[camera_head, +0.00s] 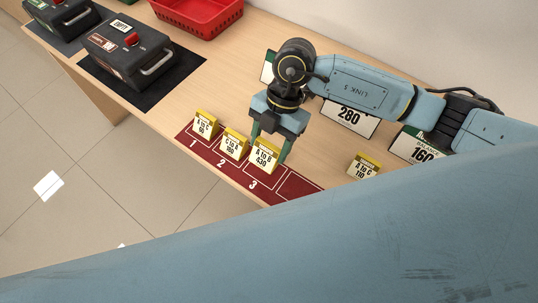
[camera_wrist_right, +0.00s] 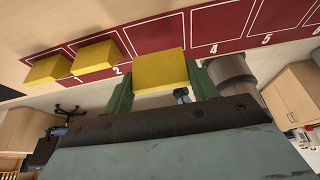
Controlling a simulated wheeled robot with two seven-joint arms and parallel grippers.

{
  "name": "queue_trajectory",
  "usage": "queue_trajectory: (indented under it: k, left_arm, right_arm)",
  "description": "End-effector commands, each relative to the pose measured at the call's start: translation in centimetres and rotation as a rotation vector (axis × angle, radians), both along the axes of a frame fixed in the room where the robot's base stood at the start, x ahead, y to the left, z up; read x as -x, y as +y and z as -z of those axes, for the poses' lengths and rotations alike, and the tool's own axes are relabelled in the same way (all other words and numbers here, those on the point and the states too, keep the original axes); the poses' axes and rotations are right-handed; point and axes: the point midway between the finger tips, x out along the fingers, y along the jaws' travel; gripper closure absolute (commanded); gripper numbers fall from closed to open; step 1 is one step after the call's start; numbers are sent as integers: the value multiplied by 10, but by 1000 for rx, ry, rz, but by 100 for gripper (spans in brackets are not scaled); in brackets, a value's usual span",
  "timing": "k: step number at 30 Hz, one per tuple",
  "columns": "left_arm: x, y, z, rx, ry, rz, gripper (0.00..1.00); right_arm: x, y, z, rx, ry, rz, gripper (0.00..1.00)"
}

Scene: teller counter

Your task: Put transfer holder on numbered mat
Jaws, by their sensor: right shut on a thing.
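The red numbered mat (camera_head: 291,184) lies along the counter's front edge; its fields 4, 5 and 6 show bare in the right wrist view (camera_wrist_right: 214,30). My right gripper (camera_head: 270,150) is shut on the yellow-topped transfer holder "A to B 430" (camera_head: 265,158), upright at field 3. Its yellow top shows between the fingers in the right wrist view (camera_wrist_right: 159,70). The holder "B to C 60" (camera_head: 205,124) stands at field 1 and "C to A 180" (camera_head: 235,145) at field 2. Another holder, "A to C 110" (camera_head: 364,166), stands on the counter to the right. My left gripper is out of view.
Balance signs reading 280 (camera_head: 349,117) and 160 (camera_head: 415,151) stand along the back. Black boxes (camera_head: 135,50) on dark mats and a red basket (camera_head: 199,14) are at the left. My large blue arm link covers the lower right of the head view.

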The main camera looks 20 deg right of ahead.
Motion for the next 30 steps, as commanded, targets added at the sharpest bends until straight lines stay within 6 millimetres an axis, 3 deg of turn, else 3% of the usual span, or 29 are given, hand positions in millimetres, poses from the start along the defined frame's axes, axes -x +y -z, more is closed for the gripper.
queue_trajectory:
  k: [12, 22, 23, 27, 30]
  left_arm:
    - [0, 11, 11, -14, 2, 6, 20]
    - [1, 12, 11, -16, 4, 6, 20]
    - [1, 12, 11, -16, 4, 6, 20]
    - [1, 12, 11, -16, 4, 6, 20]
    - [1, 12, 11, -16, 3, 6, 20]
  right_arm:
    - [0, 1, 51, 0, 1, -3, 69]
    - [0, 0, 53, 0, 0, -4, 69]
    - [0, 0, 53, 0, 0, -4, 38]
    - [0, 0, 53, 0, 0, -4, 21]
    - [0, 0, 52, 0, 0, -4, 21]
